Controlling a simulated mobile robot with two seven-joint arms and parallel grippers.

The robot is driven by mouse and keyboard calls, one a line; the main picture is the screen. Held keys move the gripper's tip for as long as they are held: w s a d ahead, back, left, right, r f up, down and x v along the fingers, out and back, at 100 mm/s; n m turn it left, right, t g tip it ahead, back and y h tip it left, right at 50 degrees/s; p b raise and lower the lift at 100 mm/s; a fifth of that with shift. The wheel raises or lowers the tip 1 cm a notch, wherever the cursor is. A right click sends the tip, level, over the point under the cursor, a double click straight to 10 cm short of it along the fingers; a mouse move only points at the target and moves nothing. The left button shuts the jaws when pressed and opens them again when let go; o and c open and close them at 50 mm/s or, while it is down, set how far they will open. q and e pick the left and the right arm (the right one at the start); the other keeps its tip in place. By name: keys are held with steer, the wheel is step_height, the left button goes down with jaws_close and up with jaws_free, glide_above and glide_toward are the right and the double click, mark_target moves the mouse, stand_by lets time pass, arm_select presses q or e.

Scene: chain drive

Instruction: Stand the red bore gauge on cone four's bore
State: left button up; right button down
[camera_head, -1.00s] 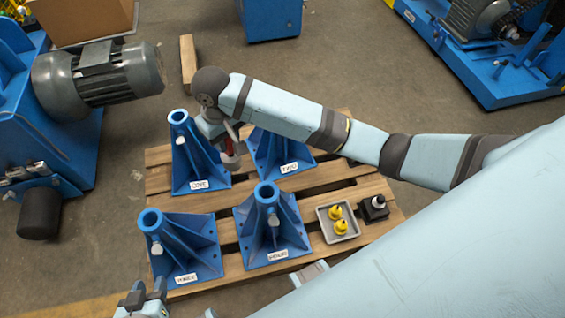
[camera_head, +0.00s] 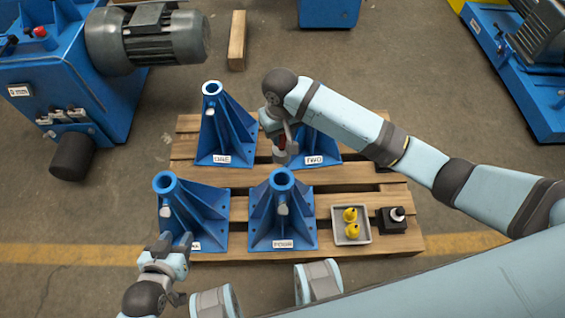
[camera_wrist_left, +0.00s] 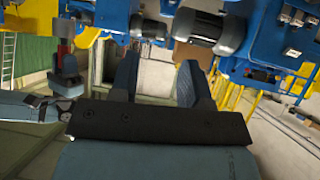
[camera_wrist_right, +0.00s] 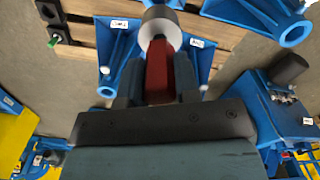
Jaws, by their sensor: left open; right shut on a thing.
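The red bore gauge (camera_head: 283,142) is in my right gripper (camera_head: 283,128), held between cone one (camera_head: 225,135) and cone two (camera_head: 318,146). In the right wrist view the red body of the bore gauge (camera_wrist_right: 160,68) sits between the fingers, its grey cylindrical end pointing away. Cone four (camera_head: 282,215) stands at the front right of the cones, its round bore (camera_head: 281,179) open and empty at the top. My left gripper (camera_head: 176,242) is open and empty, beside cone three (camera_head: 195,215) at the front left, partly covering its label.
The cones stand on a wooden pallet (camera_head: 240,207). A grey tray (camera_head: 351,234) with yellow pieces and a black block (camera_head: 392,220) with a pale-topped knob lie right of cone four. A blue machine with a grey motor (camera_head: 150,40) stands at the back left.

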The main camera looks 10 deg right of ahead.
mark_target(281, 152)
step_height(281, 152, down, 7)
steer(key=shift+f+b, duration=0.15)
steer(key=shift+b, duration=0.5)
steer(key=shift+f, duration=0.55)
step_height(281, 152, down, 4)
steer(key=shift+f+b, duration=0.15)
steer(key=shift+b, duration=0.45)
arm_select(q)
steer(key=shift+d+f, duration=0.25)
steer(key=shift+f, duration=0.3)
steer(key=shift+r, duration=0.1)
arm_select(e)
steer(key=shift+f, duration=0.15)
arm_select(q)
steer(key=shift+p, duration=0.3)
arm_select(e)
steer(key=shift+f, duration=0.45)
steer(key=c, duration=0.8)
jaws_free()
steer(key=shift+c, duration=0.2)
